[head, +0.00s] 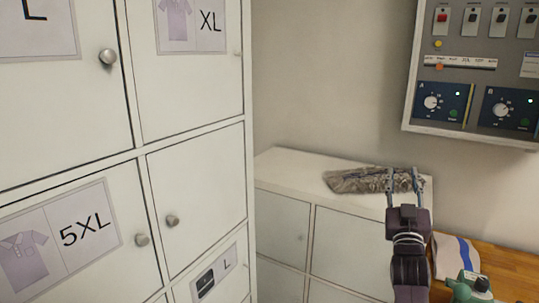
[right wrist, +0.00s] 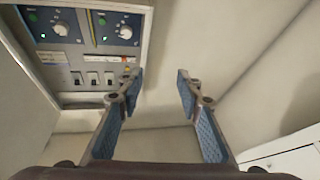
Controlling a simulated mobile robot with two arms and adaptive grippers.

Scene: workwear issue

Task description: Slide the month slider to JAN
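The month slider is a pale printed strip (head: 462,62) on the grey wall panel (head: 485,45) at the upper right of the head view. Its small orange knob (head: 439,66) sits toward the strip's left end. The month letters are too small to read. The strip (right wrist: 105,59) also shows upside down at the left of the right wrist view. My right gripper (head: 403,174) is open and empty, below and left of the panel, apart from it. Its spread fingers (right wrist: 158,75) show in the wrist view. My left gripper is out of view.
Several switches (head: 472,17) and two blue dial modules (head: 443,103) flank the strip. White lockers (head: 195,180) stand at the left. A wooden worktop (head: 500,264) lies at the lower right.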

